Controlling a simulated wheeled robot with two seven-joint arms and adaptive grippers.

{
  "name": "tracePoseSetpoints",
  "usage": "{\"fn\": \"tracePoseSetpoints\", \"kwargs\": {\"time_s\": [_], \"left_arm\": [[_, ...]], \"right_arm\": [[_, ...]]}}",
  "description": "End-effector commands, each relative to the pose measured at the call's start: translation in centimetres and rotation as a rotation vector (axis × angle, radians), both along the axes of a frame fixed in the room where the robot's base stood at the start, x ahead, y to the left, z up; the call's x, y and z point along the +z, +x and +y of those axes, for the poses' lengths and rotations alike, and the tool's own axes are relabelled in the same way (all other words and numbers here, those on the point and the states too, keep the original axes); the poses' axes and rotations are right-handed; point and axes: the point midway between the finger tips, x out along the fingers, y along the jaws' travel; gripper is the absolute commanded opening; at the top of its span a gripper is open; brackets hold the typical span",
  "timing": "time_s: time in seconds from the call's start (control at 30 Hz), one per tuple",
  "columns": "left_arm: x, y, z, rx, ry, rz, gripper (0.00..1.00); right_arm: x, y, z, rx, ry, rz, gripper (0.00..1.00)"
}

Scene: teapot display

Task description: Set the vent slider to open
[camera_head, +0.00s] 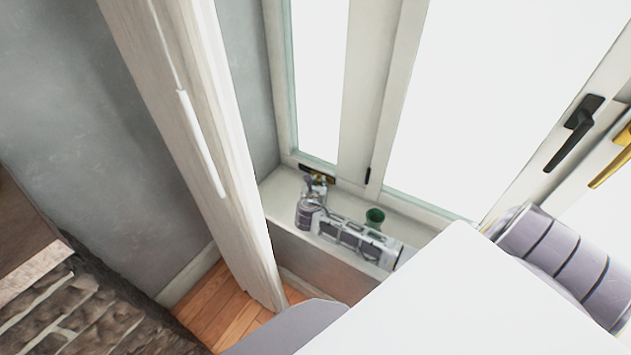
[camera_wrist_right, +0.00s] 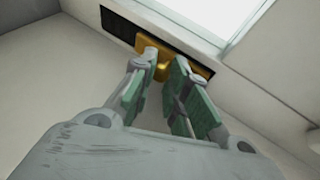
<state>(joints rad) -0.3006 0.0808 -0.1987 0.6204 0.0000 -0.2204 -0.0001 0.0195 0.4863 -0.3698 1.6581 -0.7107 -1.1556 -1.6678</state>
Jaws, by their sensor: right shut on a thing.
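The vent is a dark slotted strip (camera_wrist_right: 122,24) at the foot of the window frame, with a brass slider (camera_wrist_right: 148,45) on it. In the head view the vent (camera_head: 327,179) is small and partly hidden behind my gripper. My right gripper (camera_wrist_right: 164,68) reaches up to the slider, its green-padded fingers closed on the slider's brass knob (camera_wrist_right: 162,73). Dark slots show uncovered at the left of the brass. In the head view my right gripper (camera_head: 317,184) is at the sill's far left corner. My left gripper is not in view.
A small green cup (camera_head: 375,216) stands on the window sill (camera_head: 413,231), close beside my right forearm. A pale wooden post (camera_head: 190,130) rises left of the sill. Black (camera_head: 575,130) and brass window handles are at the right.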

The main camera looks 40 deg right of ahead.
Motion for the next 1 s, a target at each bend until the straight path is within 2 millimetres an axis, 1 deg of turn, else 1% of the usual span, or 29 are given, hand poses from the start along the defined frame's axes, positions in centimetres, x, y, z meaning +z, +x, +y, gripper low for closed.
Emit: {"fn": "tracePoseSetpoints", "kwargs": {"time_s": [0.03,0.37,0.4,0.47,1.0], "left_arm": [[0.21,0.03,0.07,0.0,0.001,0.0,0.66],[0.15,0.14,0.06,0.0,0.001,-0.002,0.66],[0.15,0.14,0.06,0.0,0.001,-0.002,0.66],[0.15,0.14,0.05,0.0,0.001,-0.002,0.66],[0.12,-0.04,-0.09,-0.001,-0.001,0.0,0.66]], "right_arm": [[0.56,0.01,-0.31,-0.004,-0.006,-0.007,0.0],[0.47,-0.07,-0.42,-0.006,-0.008,-0.007,0.0],[0.48,-0.07,-0.45,-0.007,-0.008,-0.007,0.2],[0.47,-0.08,-0.45,-0.007,-0.008,-0.007,0.28],[0.34,-0.52,0.16,-0.004,-0.004,-0.002,0.28]]}}
